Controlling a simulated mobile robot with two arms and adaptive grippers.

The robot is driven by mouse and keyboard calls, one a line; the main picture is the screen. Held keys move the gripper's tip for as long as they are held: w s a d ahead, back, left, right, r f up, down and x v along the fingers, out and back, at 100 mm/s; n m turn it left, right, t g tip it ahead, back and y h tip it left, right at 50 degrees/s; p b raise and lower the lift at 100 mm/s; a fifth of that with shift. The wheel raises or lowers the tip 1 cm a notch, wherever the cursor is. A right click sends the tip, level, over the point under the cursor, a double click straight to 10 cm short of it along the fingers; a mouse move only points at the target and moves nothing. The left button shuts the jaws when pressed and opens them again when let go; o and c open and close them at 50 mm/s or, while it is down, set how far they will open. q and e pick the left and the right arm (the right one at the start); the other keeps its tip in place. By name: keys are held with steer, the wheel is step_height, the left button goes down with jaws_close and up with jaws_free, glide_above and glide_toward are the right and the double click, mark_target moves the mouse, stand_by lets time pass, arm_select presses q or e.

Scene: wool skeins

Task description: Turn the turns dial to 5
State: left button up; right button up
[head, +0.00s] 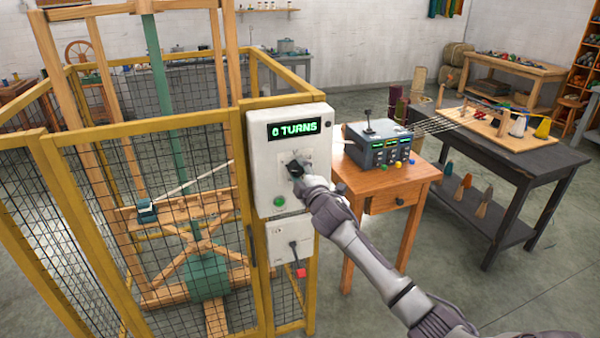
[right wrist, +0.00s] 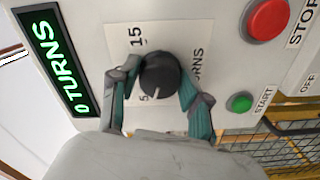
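The turns dial is a round black knob (right wrist: 160,74) on the white control box (head: 262,150), on a plate marked 15 and 5. A white mark on its edge points down in the right wrist view, close beside the 5. The display (head: 293,130) above it reads 0 TURNS. My right gripper (head: 297,176) is at the dial; in the right wrist view its two fingers (right wrist: 160,82) sit on opposite sides of the knob and look to be touching it. Part of the scale is hidden behind the fingers. My left gripper is out of view.
A green START button (head: 279,201) and a red STOP button (right wrist: 267,19) are close to the dial. A yellow mesh cage (head: 246,170) stands left of the box. A wooden table (head: 408,178) with a grey device (head: 378,150) stands to the right.

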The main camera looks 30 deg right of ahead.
steer(key=o, duration=0.3)
steer(key=shift+o, duration=0.2)
steer(key=v, duration=1.2)
steer(key=shift+f, duration=0.1)
